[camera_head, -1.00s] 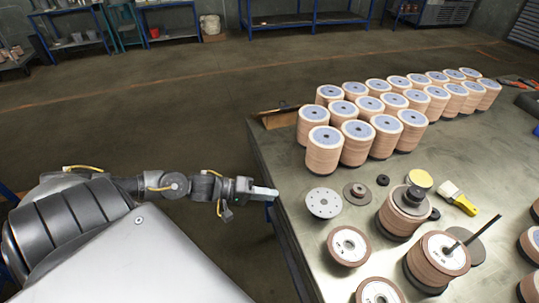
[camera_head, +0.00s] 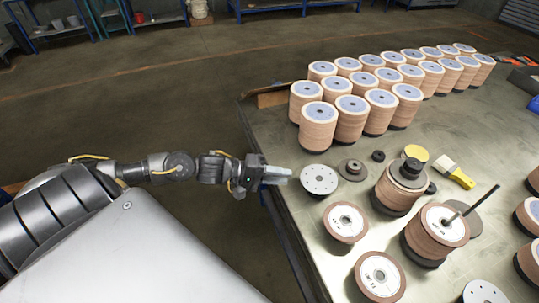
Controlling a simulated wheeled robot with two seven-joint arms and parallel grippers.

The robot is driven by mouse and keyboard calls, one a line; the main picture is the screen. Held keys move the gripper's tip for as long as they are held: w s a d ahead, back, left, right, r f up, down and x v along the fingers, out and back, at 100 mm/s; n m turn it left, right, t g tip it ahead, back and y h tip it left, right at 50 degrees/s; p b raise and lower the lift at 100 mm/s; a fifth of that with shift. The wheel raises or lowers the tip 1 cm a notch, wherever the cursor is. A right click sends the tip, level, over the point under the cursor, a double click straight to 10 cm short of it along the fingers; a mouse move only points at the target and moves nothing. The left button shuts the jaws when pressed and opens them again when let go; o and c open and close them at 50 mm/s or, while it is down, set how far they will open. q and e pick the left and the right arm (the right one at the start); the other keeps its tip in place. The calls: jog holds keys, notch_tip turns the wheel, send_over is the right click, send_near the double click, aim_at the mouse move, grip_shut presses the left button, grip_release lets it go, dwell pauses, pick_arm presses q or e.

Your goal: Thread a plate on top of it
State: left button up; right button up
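A pale round plate (camera_head: 320,179) with small holes lies flat on the table, near its left edge. My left gripper (camera_head: 280,175) is just left of this plate at the table edge, pointing right, apparently apart from it. Its fingers are close together and too small to judge. A stack of flap discs (camera_head: 424,239) has a dark rod standing out of its top, and a white-centred disc is uppermost. Another stack (camera_head: 399,188) behind it carries a dark knob-like piece. Another pale plate (camera_head: 484,293) is cut off at the bottom edge. My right gripper is out of view.
Rows of tall disc stacks (camera_head: 318,127) fill the far side of the table (camera_head: 283,140). Loose brown discs (camera_head: 345,222) lie in front.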

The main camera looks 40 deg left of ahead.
aim_at(305, 179)
pick_arm(q)
jog(key=x, duration=0.2)
jog(key=shift+w+d+p, duration=0.25)
jog(key=shift+d+p, duration=0.05)
jog(key=shift+p+x, duration=0.35)
jog(key=shift+x, duration=0.85)
jog(key=shift+c, duration=0.3)
grip_shut()
jog(key=shift+s, duration=0.1)
notch_tip(305, 179, up, 3)
jog(key=p, duration=0.5)
jog(key=shift+r, duration=0.25)
